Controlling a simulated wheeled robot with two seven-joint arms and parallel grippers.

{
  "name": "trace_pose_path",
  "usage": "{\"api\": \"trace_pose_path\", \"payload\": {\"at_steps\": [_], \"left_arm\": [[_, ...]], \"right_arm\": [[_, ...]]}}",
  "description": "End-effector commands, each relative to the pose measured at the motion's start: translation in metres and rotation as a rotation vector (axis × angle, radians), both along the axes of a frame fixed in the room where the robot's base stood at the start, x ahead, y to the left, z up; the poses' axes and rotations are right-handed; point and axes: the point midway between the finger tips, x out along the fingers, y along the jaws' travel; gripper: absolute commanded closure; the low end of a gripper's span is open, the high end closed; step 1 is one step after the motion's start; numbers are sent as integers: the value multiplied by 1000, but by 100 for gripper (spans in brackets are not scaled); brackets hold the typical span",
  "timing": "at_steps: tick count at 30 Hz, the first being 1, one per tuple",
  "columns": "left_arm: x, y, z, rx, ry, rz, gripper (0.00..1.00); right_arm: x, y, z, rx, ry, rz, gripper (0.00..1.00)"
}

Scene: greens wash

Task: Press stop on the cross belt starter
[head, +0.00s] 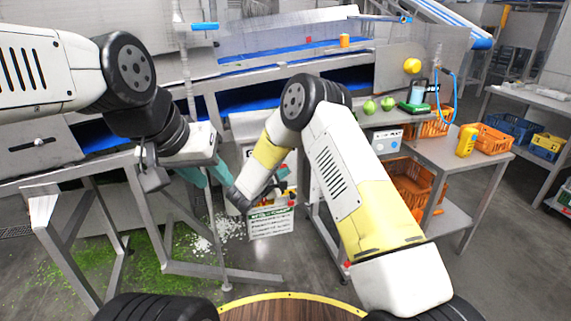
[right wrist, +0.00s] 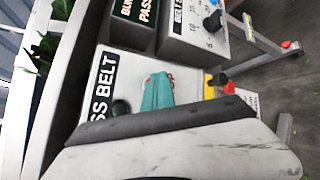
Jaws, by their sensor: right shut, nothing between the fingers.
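The cross belt starter (right wrist: 100,76) is a pale box whose label shows "SS BELT" in the right wrist view. A dark green button (right wrist: 121,108) sits on its face beside the label. My right gripper (right wrist: 158,92) is shut and empty, its teal fingers together over the face beside that button. A bit of red shows at the fingers' edge, mostly hidden by them; I cannot tell whether they touch it. In the head view my right forearm and wrist hide much of the box. My left gripper (head: 206,176) hangs left of it, teal fingers apart and empty.
A yellow plate with a black knob (right wrist: 217,80) sits beside the fingers. Another labelled control box (right wrist: 192,38) adjoins. A white notice board (head: 271,223) stands low under my right wrist. Steel frame legs and green scraps on the floor lie left; a steel table (head: 450,155) with orange crates stands right.

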Motion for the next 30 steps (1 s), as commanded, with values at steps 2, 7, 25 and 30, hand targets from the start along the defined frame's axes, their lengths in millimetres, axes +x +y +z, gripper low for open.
{"api": "trace_pose_path", "payload": {"at_steps": [2, 7, 25, 30], "left_arm": [[0, 0, 0, 0, 0, 0, 64], [0, 0, 0, 0, 0, 0, 64], [0, 0, 0, 0, 0, 0, 64], [0, 0, 0, 0, 0, 0, 64]], "right_arm": [[1, 1, 0, 0, -1, 1, 100], [1, 1, 0, 0, -1, 1, 100], [-15, -5, 0, 0, 0, 1, 100], [-15, -5, 0, 1, 0, 0, 100]]}}
